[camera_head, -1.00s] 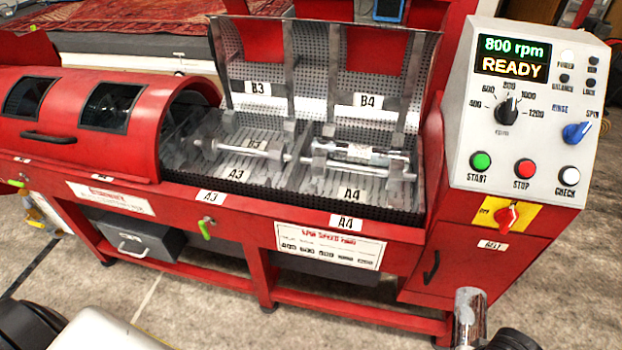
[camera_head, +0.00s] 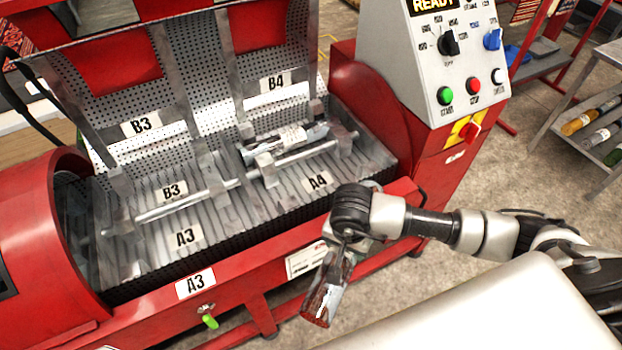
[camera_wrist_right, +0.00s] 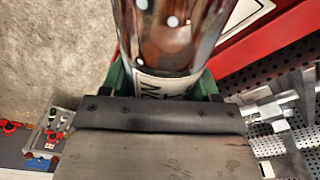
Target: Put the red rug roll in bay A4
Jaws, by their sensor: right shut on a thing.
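The red rug roll (camera_head: 325,292) is a shiny wrapped cylinder, reddish at its lower end. It hangs tilted from my right gripper (camera_head: 346,238), in front of the machine's red front edge. In the right wrist view the roll (camera_wrist_right: 178,35) sits between the green jaws, with a white label partly hidden by the gripper. Bay A4 (camera_head: 318,181) is the front right trough of the open drum, beyond and above the roll. I see no roll in its visible part. My left gripper is out of view.
Another wrapped roll (camera_head: 288,138) lies behind the metal rod, in the B4 side. Metal brackets (camera_head: 266,168) stand up beside the bays. Bay A3 (camera_head: 185,236) looks empty. The control panel (camera_head: 455,60) rises at the right. The raised perforated lid stands behind the bays.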

